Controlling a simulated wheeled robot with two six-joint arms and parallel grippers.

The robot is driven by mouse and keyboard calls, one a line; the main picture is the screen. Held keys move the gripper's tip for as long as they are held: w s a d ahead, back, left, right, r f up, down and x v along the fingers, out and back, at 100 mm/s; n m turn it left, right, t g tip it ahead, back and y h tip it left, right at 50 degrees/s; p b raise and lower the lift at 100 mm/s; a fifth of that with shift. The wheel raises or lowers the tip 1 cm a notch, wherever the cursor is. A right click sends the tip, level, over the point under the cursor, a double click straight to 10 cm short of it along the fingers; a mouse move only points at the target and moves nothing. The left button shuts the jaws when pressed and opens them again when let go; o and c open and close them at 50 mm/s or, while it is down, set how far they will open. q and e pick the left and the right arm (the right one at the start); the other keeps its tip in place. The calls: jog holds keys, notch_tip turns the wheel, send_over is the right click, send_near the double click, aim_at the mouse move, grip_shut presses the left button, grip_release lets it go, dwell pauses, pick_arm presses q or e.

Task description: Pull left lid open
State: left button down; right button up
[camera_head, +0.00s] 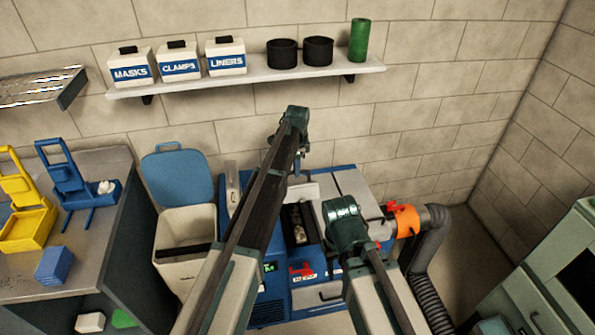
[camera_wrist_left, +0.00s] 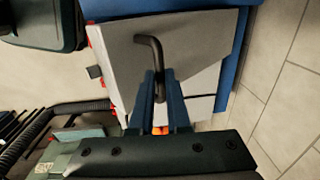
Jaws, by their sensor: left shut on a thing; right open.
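The blue machine (camera_head: 268,310) stands against the wall, with a grey lid panel (camera_head: 352,190) at its top right and an open dark bay (camera_head: 297,222) in the middle. In the left wrist view a grey lid (camera_wrist_left: 195,35) carries a black bent handle (camera_wrist_left: 150,42). My left gripper (camera_wrist_left: 160,98) is shut on the end of this handle. In the head view my left gripper (camera_head: 297,166) points down at the back of the machine, and the arm partly hides the lid. My right gripper (camera_head: 368,246) is over the machine's right part, apart from the handle; its fingertips are hard to make out.
An orange collar (camera_head: 406,220) with a black hose (camera_head: 428,265) is at the machine's right. A white bin (camera_head: 185,232) with its blue lid raised stands left. A shelf (camera_head: 200,84) with boxes hangs above. A bench (camera_head: 100,225) with blue and yellow holders is far left.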

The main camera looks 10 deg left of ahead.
pick_arm(q)
jog(key=shift+w+a, duration=0.15)
jog(key=shift+w, duration=0.1)
pick_arm(e)
jog(key=shift+f, duration=0.1)
pick_arm(q)
jog(key=c, duration=1.2)
grip_release()
jog(key=o, duration=0.3)
jog(key=shift+w+f, duration=0.2)
jog(key=shift+f, duration=0.05)
jog(key=shift+s+r, duration=0.1)
jog(key=shift+s, duration=0.1)
pick_arm(e)
jog(key=shift+w, duration=0.2)
pick_arm(q)
jog(key=r+p, duration=0.9)
jog(key=s+r+p, duration=0.1)
jog(key=r+p, duration=0.3)
jog(key=p, duration=0.1)
jog(key=shift+d+r, duration=0.2)
jog(key=shift+r, duration=0.2)
pick_arm(e)
notch_tip(320, 180, up, 14)
jog(key=shift+s+f, duration=0.1)
jog(key=shift+f, duration=0.05)
